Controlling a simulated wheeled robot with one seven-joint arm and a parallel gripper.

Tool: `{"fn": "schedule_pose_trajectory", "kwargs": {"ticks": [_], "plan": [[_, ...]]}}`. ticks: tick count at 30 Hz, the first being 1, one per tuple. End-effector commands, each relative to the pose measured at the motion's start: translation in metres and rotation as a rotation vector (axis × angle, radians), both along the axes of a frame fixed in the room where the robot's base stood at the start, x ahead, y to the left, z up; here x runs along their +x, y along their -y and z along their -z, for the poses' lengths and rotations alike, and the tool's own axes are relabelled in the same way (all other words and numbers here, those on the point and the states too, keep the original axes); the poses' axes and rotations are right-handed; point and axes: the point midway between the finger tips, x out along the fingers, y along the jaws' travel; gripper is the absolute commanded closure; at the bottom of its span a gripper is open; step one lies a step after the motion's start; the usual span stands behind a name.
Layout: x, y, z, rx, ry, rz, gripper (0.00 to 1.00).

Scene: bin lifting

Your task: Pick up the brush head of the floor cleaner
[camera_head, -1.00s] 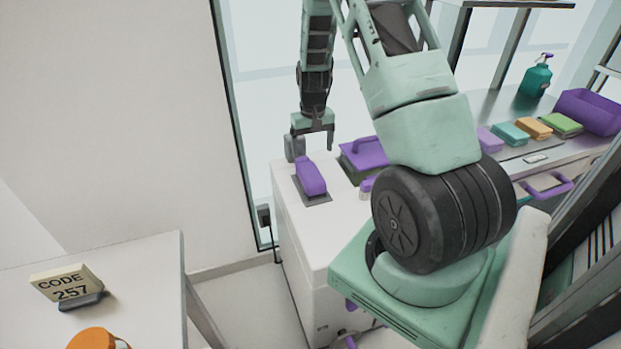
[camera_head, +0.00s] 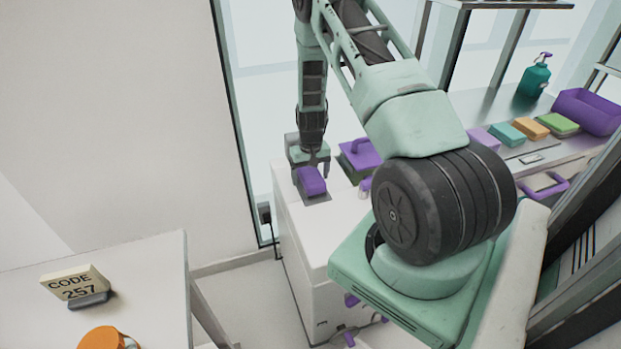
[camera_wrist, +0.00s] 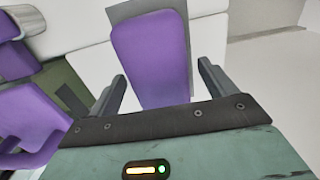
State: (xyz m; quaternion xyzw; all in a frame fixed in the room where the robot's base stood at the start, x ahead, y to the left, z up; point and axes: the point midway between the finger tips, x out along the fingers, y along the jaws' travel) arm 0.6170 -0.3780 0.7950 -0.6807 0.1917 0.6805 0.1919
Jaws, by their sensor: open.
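A rounded purple piece (camera_head: 312,183), which looks like the brush head, lies on a grey pad (camera_head: 318,200) on a white counter. In the wrist view my gripper (camera_wrist: 160,87) shows a gap beside the piece, wider on the right. The fingers' exact height against the piece is hard to tell.
A purple-handled tool with a green base (camera_head: 361,156) stands close to the right on the white counter (camera_head: 300,235). A wall stands to the left.

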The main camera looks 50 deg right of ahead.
Motion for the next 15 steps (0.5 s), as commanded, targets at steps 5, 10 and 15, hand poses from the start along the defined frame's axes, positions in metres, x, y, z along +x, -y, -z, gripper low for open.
{"fn": "schedule_pose_trajectory", "kwargs": {"ticks": [5,10,15], "plan": [[0.0,0.0002,-0.0001,0.0,0.0,0.0,0.28],[0.0,0.0002,-0.0003,0.0,0.0,0.001,0.71],[0.0002,0.0004,-0.0007,-0.001,0.001,0.001,0.71]]}}
